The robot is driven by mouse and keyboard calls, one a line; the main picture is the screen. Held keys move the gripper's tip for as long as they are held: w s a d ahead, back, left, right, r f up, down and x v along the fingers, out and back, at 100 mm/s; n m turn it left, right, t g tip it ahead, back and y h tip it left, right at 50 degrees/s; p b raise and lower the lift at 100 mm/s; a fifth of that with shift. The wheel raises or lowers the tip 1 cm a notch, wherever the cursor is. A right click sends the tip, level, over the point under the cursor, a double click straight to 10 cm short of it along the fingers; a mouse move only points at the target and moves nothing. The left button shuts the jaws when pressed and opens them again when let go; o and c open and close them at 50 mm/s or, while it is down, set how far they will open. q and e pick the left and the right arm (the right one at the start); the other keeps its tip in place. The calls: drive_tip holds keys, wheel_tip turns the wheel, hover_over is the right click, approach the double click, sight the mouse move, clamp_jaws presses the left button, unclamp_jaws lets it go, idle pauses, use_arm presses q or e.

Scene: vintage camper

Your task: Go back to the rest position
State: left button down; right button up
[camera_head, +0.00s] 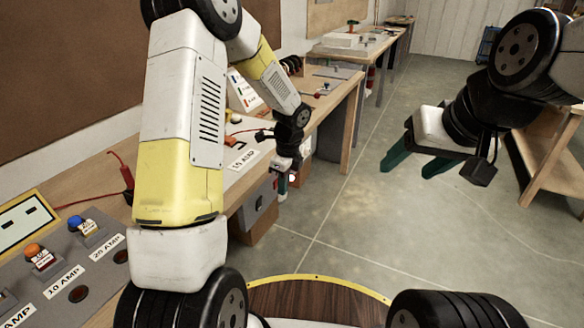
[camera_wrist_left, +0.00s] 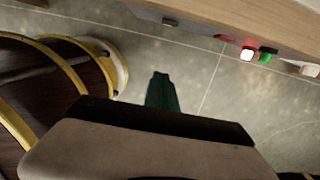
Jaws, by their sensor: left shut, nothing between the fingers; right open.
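My left gripper (camera_head: 283,187) hangs low beside the front edge of the workbench, pointing down toward the floor. Its green fingers are shut together with nothing between them. The shut fingers also show in the left wrist view (camera_wrist_left: 161,92), over bare floor. My right gripper (camera_head: 406,164) is at the upper right in the head view, held over open floor. Its two green fingers are apart and empty.
A long wooden workbench (camera_head: 100,185) runs along the left wall, with a grey panel (camera_head: 105,262) of labelled buttons and a red probe (camera_head: 123,170). Further benches stand behind. A wooden table (camera_head: 548,165) stands at the right. The concrete floor (camera_head: 370,225) between is clear.

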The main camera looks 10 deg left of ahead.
use_arm(q)
drive_tip(key=s+a+r+n+t, duration=0.1)
drive_tip(key=s+r+n, duration=0.2)
drive_tip(key=r, duration=0.3)
drive_tip(key=s+a+r+n+t+h, duration=0.1)
drive_tip(key=s+r+n, duration=0.2)
drive_tip(key=r, duration=0.2)
drive_tip(key=s+a+r+n, duration=0.1)
drive_tip(key=s+r+n, duration=0.15)
drive_tip(key=r, duration=0.35)
drive_tip(key=s+r+n+t+h, duration=0.1)
drive_tip(key=s+r+n+t, duration=0.1)
drive_tip(key=s+r+n, duration=0.2)
drive_tip(key=s+r+n+t+h, duration=0.1)
drive_tip(key=s+r+n, duration=0.4)
drive_tip(key=s+n, duration=0.3)
drive_tip(key=s, duration=0.3)
drive_tip(key=shift+d+n+t+h, duration=0.2)
drive_tip(key=shift+n+t+h, duration=0.1)
drive_tip(key=shift+n+t, duration=0.1)
